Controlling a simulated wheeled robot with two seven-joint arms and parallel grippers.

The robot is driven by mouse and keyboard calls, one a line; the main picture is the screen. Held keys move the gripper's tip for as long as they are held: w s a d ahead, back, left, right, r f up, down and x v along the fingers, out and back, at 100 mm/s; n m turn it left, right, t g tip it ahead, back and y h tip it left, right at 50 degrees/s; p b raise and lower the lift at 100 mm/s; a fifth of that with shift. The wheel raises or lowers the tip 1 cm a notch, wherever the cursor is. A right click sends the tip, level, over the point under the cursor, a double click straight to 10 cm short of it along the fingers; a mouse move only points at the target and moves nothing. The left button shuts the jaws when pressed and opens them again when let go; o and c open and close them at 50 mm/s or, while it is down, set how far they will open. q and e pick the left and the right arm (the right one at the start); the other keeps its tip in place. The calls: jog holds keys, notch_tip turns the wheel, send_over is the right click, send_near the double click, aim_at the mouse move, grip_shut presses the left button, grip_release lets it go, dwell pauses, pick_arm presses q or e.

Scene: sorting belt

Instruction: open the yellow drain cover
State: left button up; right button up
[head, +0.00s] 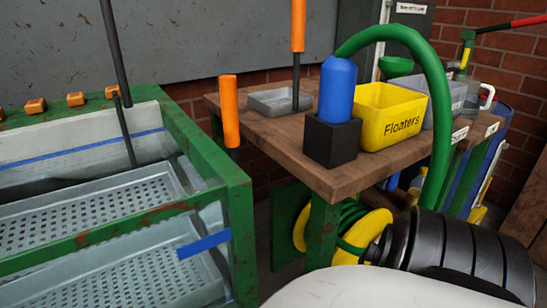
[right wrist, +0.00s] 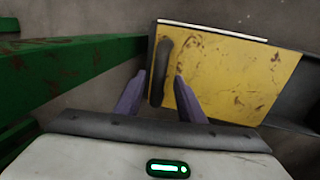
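The yellow drain cover (right wrist: 235,80) is in the right wrist view, a scuffed, rust-stained plate with a dark bar handle (right wrist: 164,62) along its left side. My right gripper (right wrist: 160,76) is open, with its purple fingers on either side of the handle. A small gap seems to show between each finger and the bar; I cannot tell whether either touches. I cannot tell whether the cover is raised. The head view shows neither the cover nor my right fingers. My left gripper is in neither view.
Green framing (right wrist: 75,75) runs close to the left of my right gripper. In the head view, a green-framed tank (head: 232,190) stands left of a wooden table (head: 275,140) bearing a yellow Floaters bin (head: 385,115). A hose reel (head: 372,226) sits below the table.

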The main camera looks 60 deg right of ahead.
jog(key=shift+r, duration=0.2)
pick_arm(q)
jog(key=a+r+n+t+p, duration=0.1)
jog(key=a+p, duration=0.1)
jog(key=p, duration=0.1)
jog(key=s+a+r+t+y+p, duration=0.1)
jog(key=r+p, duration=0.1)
jog(key=p, duration=0.1)
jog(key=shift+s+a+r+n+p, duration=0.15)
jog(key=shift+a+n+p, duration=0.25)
pick_arm(e)
notch_tip(320, 180, up, 10)
jog(key=w+a, duration=0.1)
jog(key=shift+a+f, duration=0.15)
jog(key=shift+a, duration=0.25)
